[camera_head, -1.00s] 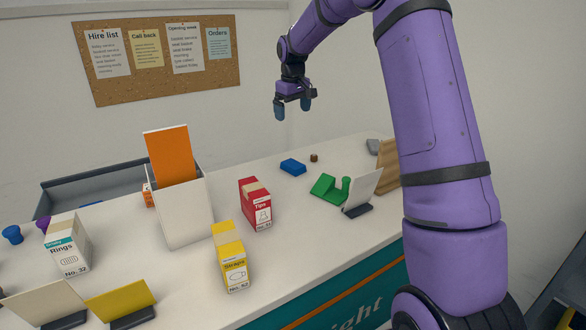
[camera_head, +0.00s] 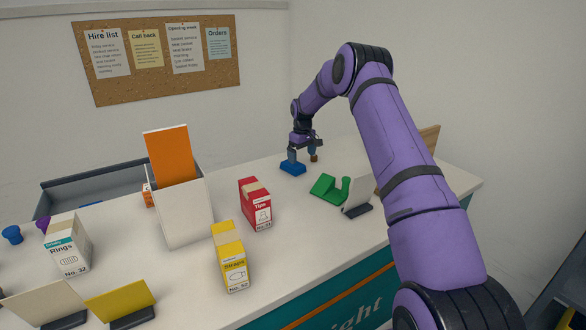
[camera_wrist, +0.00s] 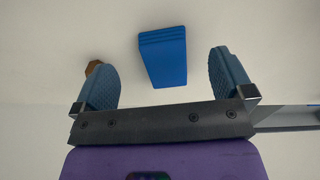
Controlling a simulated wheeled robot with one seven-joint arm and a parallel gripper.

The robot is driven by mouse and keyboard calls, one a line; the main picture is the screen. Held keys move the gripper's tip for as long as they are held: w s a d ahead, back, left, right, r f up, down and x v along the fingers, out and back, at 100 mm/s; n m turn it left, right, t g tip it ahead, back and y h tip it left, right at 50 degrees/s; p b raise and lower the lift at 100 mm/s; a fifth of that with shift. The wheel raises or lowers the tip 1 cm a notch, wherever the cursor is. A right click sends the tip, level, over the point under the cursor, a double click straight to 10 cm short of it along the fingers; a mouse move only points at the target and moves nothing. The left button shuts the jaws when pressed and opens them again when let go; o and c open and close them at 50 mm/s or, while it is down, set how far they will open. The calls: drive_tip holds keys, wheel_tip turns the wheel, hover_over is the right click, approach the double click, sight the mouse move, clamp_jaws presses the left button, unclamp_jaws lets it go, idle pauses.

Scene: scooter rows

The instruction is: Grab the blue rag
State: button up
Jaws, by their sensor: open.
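The blue rag (camera_head: 292,168) lies folded on the white counter, toward its back edge. In the wrist view the rag (camera_wrist: 163,56) is a flat blue block between the lines of my two fingers, a little beyond their tips. My gripper (camera_head: 301,153) is open and points down just above the rag. In the wrist view my gripper (camera_wrist: 170,75) shows its two blue-grey pads wide apart with nothing between them. Whether the fingertips have come level with the rag, I cannot tell.
A small brown piece (camera_wrist: 93,66) sits right beside my left finger in the wrist view. A green object (camera_head: 324,185) and a card stand (camera_head: 356,195) lie to the right. A red box (camera_head: 255,203) and a yellow box (camera_head: 230,258) stand nearer.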

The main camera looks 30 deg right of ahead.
sight(301, 167)
drive_tip(key=shift+w+a+f, duration=0.1)
drive_tip(key=shift+w+f, duration=0.05)
drive_tip(key=shift+f, duration=1.6)
drive_tip(key=shift+w+f, duration=0.1)
drive_tip(key=shift+f, duration=1.6)
drive_tip(key=c, duration=1)
drive_tip(key=shift+r, duration=0.1)
